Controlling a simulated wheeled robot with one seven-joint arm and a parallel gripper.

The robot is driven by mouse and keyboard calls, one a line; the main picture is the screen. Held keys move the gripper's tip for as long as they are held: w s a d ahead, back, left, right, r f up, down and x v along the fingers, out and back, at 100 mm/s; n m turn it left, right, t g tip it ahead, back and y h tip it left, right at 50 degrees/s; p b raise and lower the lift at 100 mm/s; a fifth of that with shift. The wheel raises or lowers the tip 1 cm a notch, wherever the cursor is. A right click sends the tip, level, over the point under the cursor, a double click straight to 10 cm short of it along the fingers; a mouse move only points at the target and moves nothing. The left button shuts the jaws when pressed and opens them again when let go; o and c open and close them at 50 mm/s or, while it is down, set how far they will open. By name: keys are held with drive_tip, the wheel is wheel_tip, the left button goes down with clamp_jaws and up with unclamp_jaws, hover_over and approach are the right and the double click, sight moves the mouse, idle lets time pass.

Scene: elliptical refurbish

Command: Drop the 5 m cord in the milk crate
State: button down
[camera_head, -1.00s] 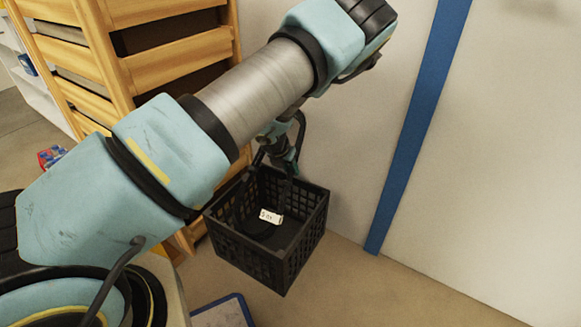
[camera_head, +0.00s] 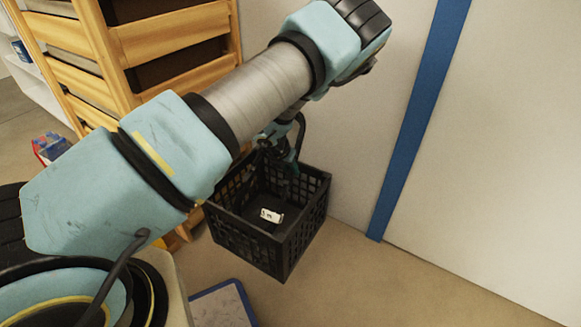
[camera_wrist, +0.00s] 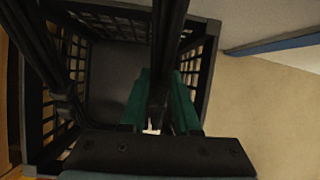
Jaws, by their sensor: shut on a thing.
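The black milk crate (camera_head: 290,245) has open lattice walls and stands below my arm in the head view. It also fills the left of the wrist view (camera_wrist: 213,75). My gripper (camera_head: 291,165) reaches down at the crate's far side, around rim height. In the wrist view its teal fingers (camera_wrist: 160,105) are shut on the black cord (camera_wrist: 163,60). Dark strands of the cord run away from the fingers over the crate. A white tag (camera_head: 271,215) with "5 m"-like print shows within the crate opening. Dark cord on dark crate hides whether it touches the floor.
A wooden drawer rack (camera_head: 180,50) stands left of the crate, close to its wall. A pale wall with a blue stripe (camera_head: 415,125) is behind and right. A blue-edged flat item (camera_head: 222,305) lies in front. The floor to the right (camera_head: 400,290) is clear.

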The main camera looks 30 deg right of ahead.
wheel_tip(320, 180, down, 10)
drive_tip(key=b, duration=0.6)
idle(0.4)
drive_tip(key=c, duration=0.6)
unclamp_jaws()
drive_tip(key=shift+o, duration=0.2)
drive_tip(key=shift+f, duration=0.1)
drive_tip(key=shift+a+r+y+p, duration=0.1)
drive_tip(key=shift+r+y+p, duration=0.3)
drive_tip(key=shift+p, duration=0.8)
drive_tip(key=shift+r+p, duration=0.35)
drive_tip(key=shift+p, duration=0.45)
drive_tip(key=shift+s+a+r+g+y+p, duration=0.15)
drive_tip(key=shift+r+g+y+p, duration=0.25)
drive_tip(key=shift+p, duration=1.4)
drive_tip(key=shift+a+r+g+y+p, duration=0.15)
drive_tip(key=shift+r+g+y+p, duration=0.25)
drive_tip(key=shift+p, duration=1.4)
